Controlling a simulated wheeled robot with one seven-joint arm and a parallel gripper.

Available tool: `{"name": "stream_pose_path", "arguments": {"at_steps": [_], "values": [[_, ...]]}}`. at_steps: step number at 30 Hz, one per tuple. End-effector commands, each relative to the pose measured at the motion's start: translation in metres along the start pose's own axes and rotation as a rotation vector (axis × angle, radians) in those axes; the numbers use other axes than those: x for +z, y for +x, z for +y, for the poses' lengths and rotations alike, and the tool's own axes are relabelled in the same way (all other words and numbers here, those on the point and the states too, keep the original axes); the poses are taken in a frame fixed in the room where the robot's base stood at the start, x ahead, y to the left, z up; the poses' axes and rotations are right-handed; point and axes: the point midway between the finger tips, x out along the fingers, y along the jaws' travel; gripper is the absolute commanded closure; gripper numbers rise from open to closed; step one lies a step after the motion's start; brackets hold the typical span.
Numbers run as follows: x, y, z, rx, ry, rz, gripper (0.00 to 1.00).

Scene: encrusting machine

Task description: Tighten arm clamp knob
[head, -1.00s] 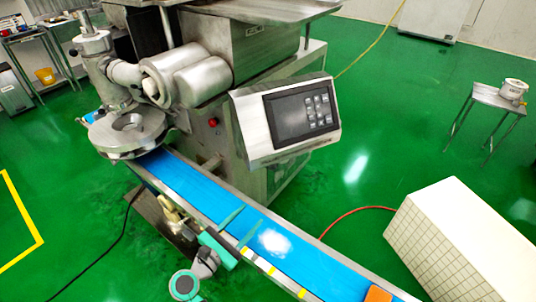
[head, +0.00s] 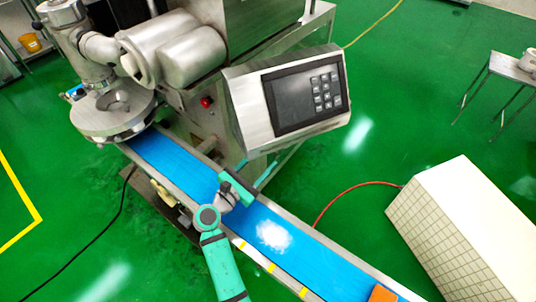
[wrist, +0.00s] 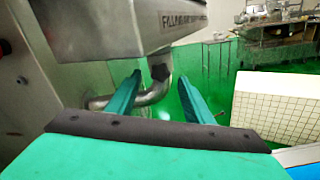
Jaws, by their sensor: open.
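A dark knob (wrist: 160,73) sits on a bent metal support arm (wrist: 153,92) below the control panel (wrist: 130,22) in the wrist view. The panel (head: 304,97) shows from the front in the head view, where I cannot make out the knob. My gripper (head: 260,165) is open and reaches over the conveyor toward the space under the panel. In the wrist view its two green fingers stand apart, with the knob framed between their tips. The knob looks to be ahead of the tips; I cannot tell the exact gap. Nothing is held.
The blue conveyor belt (head: 180,165) runs under my gripper, with an orange block (head: 383,294) at its near end. The machine body stands behind the panel. A white tiled box (head: 462,225) stands on the right.

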Motion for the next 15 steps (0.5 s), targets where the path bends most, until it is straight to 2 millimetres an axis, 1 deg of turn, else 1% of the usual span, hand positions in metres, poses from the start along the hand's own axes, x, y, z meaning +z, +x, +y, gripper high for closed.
{"name": "stream_pose_path", "arguments": {"at_steps": [1, 3, 7, 10, 15], "values": [[0.001, 0.009, -0.001, -0.003, 0.0, -0.001, 0.53], [0.0, 0.017, -0.001, -0.002, -0.001, -0.001, 0.53], [0.001, 0.029, -0.001, -0.003, -0.001, -0.001, 0.53], [0.0, 0.034, -0.001, -0.002, 0.0, -0.001, 0.53], [0.0, 0.035, -0.001, -0.002, 0.0, 0.0, 0.53]]}}
